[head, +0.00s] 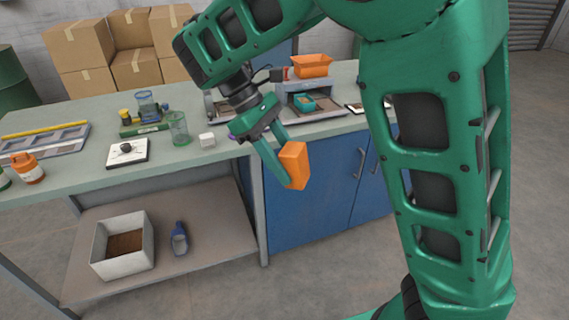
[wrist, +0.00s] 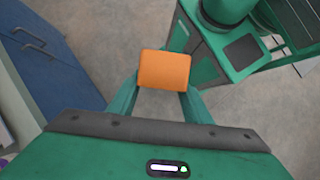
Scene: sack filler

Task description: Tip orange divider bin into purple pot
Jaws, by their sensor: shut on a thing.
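An orange divider bin (head: 294,166) is held between the fingers of my gripper (head: 288,164), in front of the bench edge and above the floor. In the wrist view the orange bin (wrist: 164,69) sits between the fingertips of my gripper (wrist: 164,88), with a flat orange face showing. Its inside and any contents are hidden. A sliver of purple (head: 232,137) shows behind my gripper on the bench; it may be the purple pot, mostly hidden. A small purple patch (wrist: 5,136) also shows at the left edge of the wrist view.
The bench top (head: 80,175) carries a green glass (head: 179,129), a white cube (head: 207,140), a scale (head: 127,152) and an orange hopper (head: 311,65). Blue cabinet doors (head: 310,205) stand below. A white bin of brown grains (head: 122,246) and a blue scoop (head: 179,239) are on the lower shelf.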

